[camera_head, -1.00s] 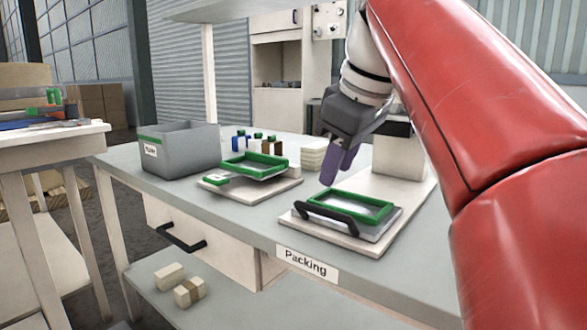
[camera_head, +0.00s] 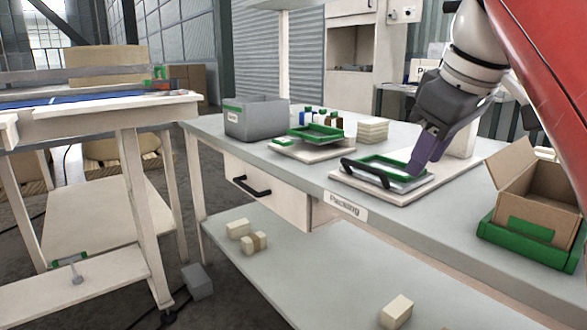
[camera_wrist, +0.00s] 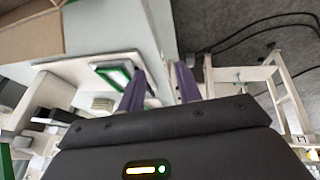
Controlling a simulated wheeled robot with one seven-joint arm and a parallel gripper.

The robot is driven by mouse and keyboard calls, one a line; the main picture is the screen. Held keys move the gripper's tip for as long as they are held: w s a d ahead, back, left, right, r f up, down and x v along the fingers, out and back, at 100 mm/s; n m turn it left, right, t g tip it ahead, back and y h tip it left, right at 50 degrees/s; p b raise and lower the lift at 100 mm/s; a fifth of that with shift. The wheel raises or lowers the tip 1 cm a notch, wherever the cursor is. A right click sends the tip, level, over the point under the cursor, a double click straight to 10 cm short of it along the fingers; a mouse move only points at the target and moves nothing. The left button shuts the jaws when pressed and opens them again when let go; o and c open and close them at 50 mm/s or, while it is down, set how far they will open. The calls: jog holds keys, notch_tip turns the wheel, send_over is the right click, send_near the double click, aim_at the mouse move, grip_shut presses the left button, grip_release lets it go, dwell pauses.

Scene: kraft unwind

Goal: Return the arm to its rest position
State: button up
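My gripper (camera_head: 424,158) hangs from my red and white arm at the upper right of the head view. Its purple fingers point down and appear over the right end of the green-rimmed tray (camera_head: 372,162); I cannot tell the height. In the wrist view, the two purple fingers of my gripper (camera_wrist: 160,84) stand apart with nothing between them. The packing table (camera_head: 290,178) is below and beyond them.
An open cardboard box (camera_head: 520,188) sits in a green tray (camera_head: 505,238) on the table's right. A grey bin (camera_head: 257,122) stands at the far left end. A second bench (camera_head: 85,110) is at left. The lower shelf (camera_head: 290,265) holds several small blocks.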

jog(key=s+a+f+m, duration=0.1)
jog(key=s+f+m, duration=0.1)
jog(key=f, duration=0.8)
jog(key=s+a+f+m, duration=0.1)
jog(key=s+f+m, duration=0.2)
jog(key=f, duration=0.8)
jog(key=s+f+m+h, duration=0.1)
jog(key=s+f, duration=0.4)
jog(key=f, duration=0.5)
jog(key=shift+s+a+f+m+t, duration=0.15)
jog(key=shift+s+a+m+t, duration=0.2)
jog(key=shift+m, duration=0.55)
